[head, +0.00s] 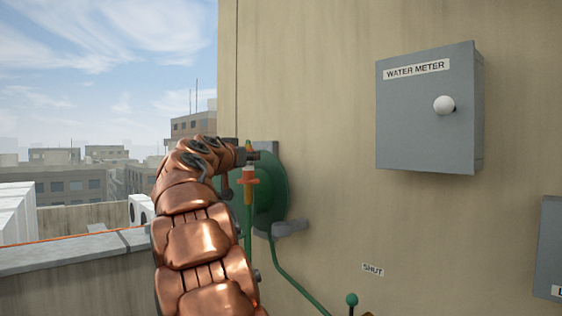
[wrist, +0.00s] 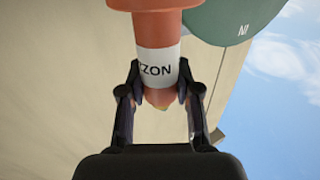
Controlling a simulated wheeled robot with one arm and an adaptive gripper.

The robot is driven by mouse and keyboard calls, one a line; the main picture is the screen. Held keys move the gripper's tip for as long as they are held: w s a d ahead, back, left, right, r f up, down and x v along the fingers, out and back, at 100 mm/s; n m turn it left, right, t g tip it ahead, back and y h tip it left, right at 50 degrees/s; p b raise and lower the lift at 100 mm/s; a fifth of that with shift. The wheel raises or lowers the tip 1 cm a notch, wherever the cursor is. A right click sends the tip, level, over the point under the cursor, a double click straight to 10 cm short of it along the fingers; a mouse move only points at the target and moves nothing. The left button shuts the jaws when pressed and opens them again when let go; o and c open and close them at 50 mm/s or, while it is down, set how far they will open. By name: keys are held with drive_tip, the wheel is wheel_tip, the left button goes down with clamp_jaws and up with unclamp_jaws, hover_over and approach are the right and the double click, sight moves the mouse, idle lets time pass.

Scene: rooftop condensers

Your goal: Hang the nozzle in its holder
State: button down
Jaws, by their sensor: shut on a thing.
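The nozzle is orange with a white band and a yellowish tip. In the head view the nozzle (head: 249,181) hangs upright from my gripper (head: 248,157), in front of the green hose reel (head: 271,190). In the wrist view my gripper (wrist: 160,86) is shut on the nozzle (wrist: 158,55), with one finger on each side of the white band, which shows part of a word, "ZON". A green hose (head: 247,222) runs down below the nozzle. I cannot make out the holder clearly; my arm hides part of the reel area.
A grey water meter box (head: 425,110) with a white knob is on the beige wall at right. A grey bracket (head: 290,228) juts out under the reel. A green-knobbed lever (head: 352,300) stands low near a "SHUT" label (head: 373,270). A parapet (head: 85,250) runs at left.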

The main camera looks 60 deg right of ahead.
drive_tip(key=s+d+f+m+g+p, duration=0.1)
drive_tip(key=s+d+m+g+p, duration=0.3)
drive_tip(key=d, duration=0.5)
drive_tip(key=shift+n+g+h, duration=0.3)
drive_tip(key=shift+n, duration=0.2)
drive_tip(key=shift+s+a+f+b, duration=0.15)
drive_tip(key=shift+f+b, duration=0.25)
drive_tip(key=shift+f, duration=0.4)
drive_tip(key=shift+s+d+f+b, duration=0.1)
drive_tip(key=shift+s+f+b, duration=0.25)
drive_tip(key=shift+f, duration=0.5)
drive_tip(key=shift+s+a+f+b, duration=0.1)
drive_tip(key=shift+f+b, duration=0.4)
drive_tip(key=shift+f, duration=0.3)
drive_tip(key=shift+a+b, duration=0.1)
drive_tip(key=shift+b, duration=0.45)
